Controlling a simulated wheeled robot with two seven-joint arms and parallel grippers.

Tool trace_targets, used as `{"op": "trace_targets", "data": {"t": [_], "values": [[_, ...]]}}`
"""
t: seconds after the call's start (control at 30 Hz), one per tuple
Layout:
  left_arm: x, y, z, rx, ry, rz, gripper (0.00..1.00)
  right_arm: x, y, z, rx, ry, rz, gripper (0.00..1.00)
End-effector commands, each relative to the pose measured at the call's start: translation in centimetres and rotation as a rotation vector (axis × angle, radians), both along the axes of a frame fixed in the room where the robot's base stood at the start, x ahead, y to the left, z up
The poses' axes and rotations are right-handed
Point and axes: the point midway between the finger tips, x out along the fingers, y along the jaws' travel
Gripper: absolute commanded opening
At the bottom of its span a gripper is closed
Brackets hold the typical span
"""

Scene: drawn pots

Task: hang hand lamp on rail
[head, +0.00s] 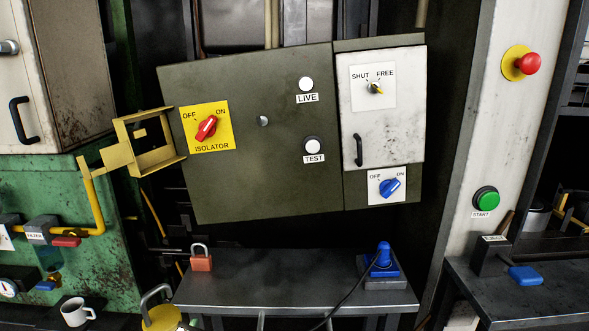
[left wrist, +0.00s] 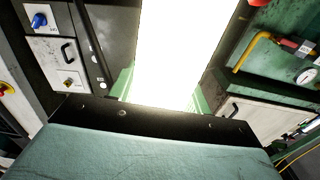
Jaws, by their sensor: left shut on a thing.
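The hand lamp (head: 160,317), a yellow body with a grey hook on top, shows at the bottom left edge of the head view; its lower part is cut off. In the left wrist view a glaring white strip, apparently the lit lamp (left wrist: 172,50), fills the middle. My left gripper (left wrist: 163,98) is shut on it, with a green finger on each side of the glare. In the head view this gripper is almost wholly below the frame. I cannot make out the rail with certainty. My right gripper is not in view.
A grey bench (head: 290,285) carries a red padlock (head: 201,262) and a blue block (head: 382,262), from which a black cable runs toward the bottom edge. A tilted cabinet (head: 265,180) hangs above. A yellow frame (head: 128,135) juts beside it. A mug (head: 74,312) stands lower left.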

Motion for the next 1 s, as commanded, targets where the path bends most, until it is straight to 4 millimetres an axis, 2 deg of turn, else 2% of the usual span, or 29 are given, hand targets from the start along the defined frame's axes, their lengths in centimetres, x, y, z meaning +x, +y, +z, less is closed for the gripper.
{"op": "trace_targets", "data": {"t": [0.03, 0.17, 0.3, 0.5, 0.7, 1.0], "values": [[0.0, 0.0, -1.9, -0.001, -0.004, 0.0, 0.0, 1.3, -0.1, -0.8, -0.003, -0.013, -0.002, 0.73], [0.0, 0.0, -4.7, -0.001, -0.004, 0.0, 0.0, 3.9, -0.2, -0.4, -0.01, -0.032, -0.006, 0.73], [0.0, 0.0, -7.6, -0.001, -0.004, 0.0, 0.0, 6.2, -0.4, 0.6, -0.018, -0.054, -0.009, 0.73], [0.0, 0.0, -10.9, -0.001, -0.005, 0.0, 0.0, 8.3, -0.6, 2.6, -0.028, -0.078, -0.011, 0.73], [0.0, 0.0, -12.4, -0.001, -0.005, 0.0, 0.0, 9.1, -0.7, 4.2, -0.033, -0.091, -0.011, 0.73], [0.0, 0.0, -12.5, -0.001, -0.005, 0.0, 0.0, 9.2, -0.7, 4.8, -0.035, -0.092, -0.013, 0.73]]}}
